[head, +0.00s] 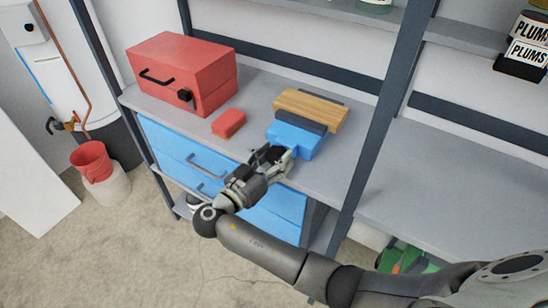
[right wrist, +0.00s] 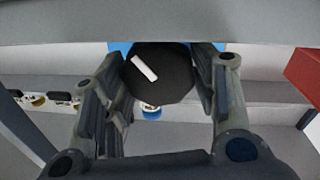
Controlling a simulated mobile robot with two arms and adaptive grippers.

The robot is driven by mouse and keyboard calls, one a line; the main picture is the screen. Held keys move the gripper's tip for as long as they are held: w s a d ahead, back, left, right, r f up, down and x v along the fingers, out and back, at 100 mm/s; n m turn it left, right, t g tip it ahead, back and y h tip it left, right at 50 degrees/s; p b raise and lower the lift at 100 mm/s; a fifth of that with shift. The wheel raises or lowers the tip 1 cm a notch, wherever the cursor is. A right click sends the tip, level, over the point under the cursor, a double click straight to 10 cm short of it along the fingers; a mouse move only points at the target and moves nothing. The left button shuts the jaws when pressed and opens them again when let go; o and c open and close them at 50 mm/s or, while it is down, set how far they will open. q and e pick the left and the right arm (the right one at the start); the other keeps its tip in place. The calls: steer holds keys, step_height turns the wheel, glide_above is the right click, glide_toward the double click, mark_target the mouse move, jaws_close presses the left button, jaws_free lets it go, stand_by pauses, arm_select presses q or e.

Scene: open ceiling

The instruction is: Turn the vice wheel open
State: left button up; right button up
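The blue vice (head: 287,139) sits at the front edge of the grey workbench, with a wooden block (head: 311,110) between its dark jaws. Its wheel is a black disc (right wrist: 157,75) with a white bar on its face, seen in the right wrist view; in the head view my gripper largely hides it. My right gripper (head: 272,158) is at the front of the vice. In the right wrist view my right gripper (right wrist: 162,62) is open, one finger on each side of the wheel. I cannot tell whether the fingers touch its rim. My left gripper is not in view.
A red toolbox (head: 199,80) and a small red block (head: 228,123) stand on the bench (head: 262,91) left of the vice. Blue drawers (head: 178,150) are below. A dark shelf post (head: 376,125) rises right of the vice.

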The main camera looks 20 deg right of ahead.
steer(key=o, duration=0.4)
steer(key=shift+c, duration=0.2)
steer(key=v, duration=0.7)
steer(key=shift+a, duration=0.25)
steer(key=shift+s, duration=0.15)
